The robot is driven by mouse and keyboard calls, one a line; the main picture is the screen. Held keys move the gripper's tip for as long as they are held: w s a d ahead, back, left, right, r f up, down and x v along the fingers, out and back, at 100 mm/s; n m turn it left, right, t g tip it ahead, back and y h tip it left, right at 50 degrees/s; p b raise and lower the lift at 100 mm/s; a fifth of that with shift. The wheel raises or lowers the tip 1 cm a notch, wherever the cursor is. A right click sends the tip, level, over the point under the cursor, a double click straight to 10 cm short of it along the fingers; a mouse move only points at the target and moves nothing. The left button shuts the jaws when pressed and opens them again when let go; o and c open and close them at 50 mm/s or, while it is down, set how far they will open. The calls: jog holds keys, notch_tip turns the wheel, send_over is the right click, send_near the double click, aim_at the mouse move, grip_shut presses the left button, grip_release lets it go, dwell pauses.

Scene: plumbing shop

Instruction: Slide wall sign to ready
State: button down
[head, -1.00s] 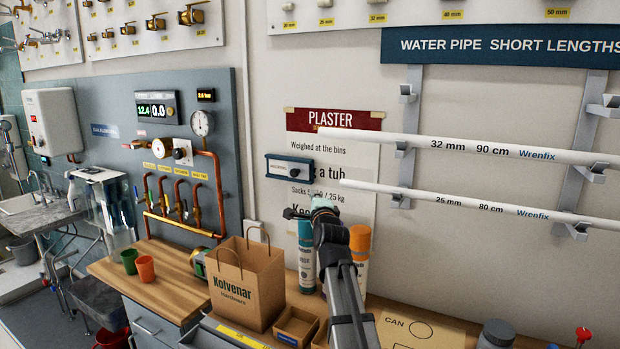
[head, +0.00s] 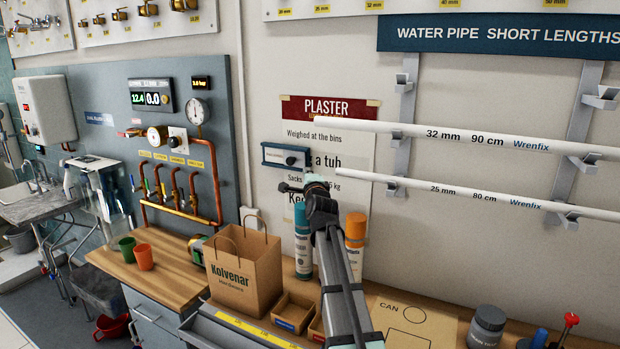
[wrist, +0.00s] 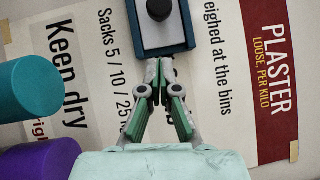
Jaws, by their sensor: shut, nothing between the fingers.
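The wall sign (head: 272,156) is a small dark blue frame with a light slider plate and a round black knob (head: 291,161) toward its right. It sits on the wall over the left edge of the plaster poster. In the wrist view the sign's blue frame (wrist: 187,22) is at the top, and the black knob (wrist: 159,10) is cut by the upper edge. The lettering on the slider is too small to read. My gripper (head: 284,187) is just below the sign in the head view. In the wrist view its fingertips (wrist: 159,65) are together and empty, close to the frame's near edge.
The plaster poster (head: 302,134) hangs behind my gripper. White pipes (head: 480,138) on brackets jut out to the right. A teal-capped can (head: 304,245), an orange-capped can (head: 355,235) and a paper bag (head: 243,270) stand on the bench below. Copper pipework is left.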

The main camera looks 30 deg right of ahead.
aim_at(295, 160)
jog(key=shift+w+a+r+p, duration=0.2)
jog(key=shift+w+p, duration=0.3)
jog(key=shift+w, duration=0.4)
jog(key=shift+w+a+r+p, duration=0.1)
jog(key=shift+w+a+p, duration=0.15)
jog(key=shift+w+p, duration=0.45)
jog(key=shift+w+a+r+p, duration=0.1)
jog(key=shift+w+a+p, duration=0.2)
jog(key=shift+w, duration=0.75)
jog(key=shift+d, duration=0.1)
